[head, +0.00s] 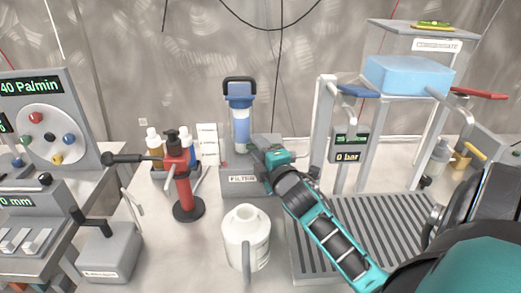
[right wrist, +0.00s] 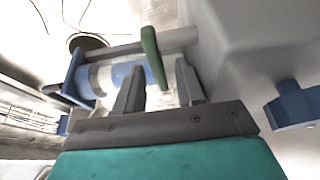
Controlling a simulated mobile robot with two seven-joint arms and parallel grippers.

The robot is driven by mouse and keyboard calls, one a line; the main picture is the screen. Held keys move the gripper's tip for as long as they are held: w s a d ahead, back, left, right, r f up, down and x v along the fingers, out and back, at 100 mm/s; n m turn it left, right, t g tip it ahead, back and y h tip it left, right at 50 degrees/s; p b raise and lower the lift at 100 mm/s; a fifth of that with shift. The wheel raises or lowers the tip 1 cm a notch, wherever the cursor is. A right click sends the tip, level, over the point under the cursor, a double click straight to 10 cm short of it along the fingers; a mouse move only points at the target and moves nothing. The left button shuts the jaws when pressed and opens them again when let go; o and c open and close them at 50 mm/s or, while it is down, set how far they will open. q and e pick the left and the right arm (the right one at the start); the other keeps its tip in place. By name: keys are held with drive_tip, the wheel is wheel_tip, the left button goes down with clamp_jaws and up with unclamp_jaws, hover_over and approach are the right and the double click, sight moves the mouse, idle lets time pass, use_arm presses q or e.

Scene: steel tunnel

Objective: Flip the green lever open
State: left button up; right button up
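The green lever (right wrist: 152,57) shows in the right wrist view as a short dark-green handle against a grey pipe. Its lower end lies just ahead of the gap between my right gripper's fingers. My right gripper (right wrist: 160,82) is open, its two dark fingers apart; I cannot tell whether either touches the lever. In the head view my right gripper (head: 257,151) is at the grey filter box (head: 238,181), just right of the blue filter housing (head: 240,124). The gripper hides the lever there. My left gripper is not in view.
A white jug (head: 246,238) stands in front of the filter box. A red pump (head: 183,188) and bottles (head: 154,142) stand to the left. A grey post with a gauge (head: 348,148) and a blue lever (head: 358,91) stands close on the right, beside a slatted grate (head: 385,225).

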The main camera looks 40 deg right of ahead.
clamp_jaws()
idle(0.4)
drive_tip(key=shift+s+r+n+t+y+p, duration=0.1)
drive_tip(key=shift+s+n+t+y+p, duration=0.1)
drive_tip(key=shift+n+y+p, duration=0.35)
drive_tip(key=shift+s+r+n+t+y+p, duration=0.15)
drive_tip(key=shift+n+y+p, duration=0.2)
drive_tip(key=shift+y+p, duration=0.25)
drive_tip(key=shift+s+a+f+n+y+p, duration=0.1)
drive_tip(key=shift+s+f+n+y+p, duration=0.1)
drive_tip(key=shift+n+y, duration=0.3)
drive_tip(key=shift+s+f+n+y+p, duration=0.1)
drive_tip(key=shift+n+y+p, duration=0.1)
drive_tip(key=shift+y, duration=0.45)
unclamp_jaws()
drive_tip(key=shift+w, duration=0.1)
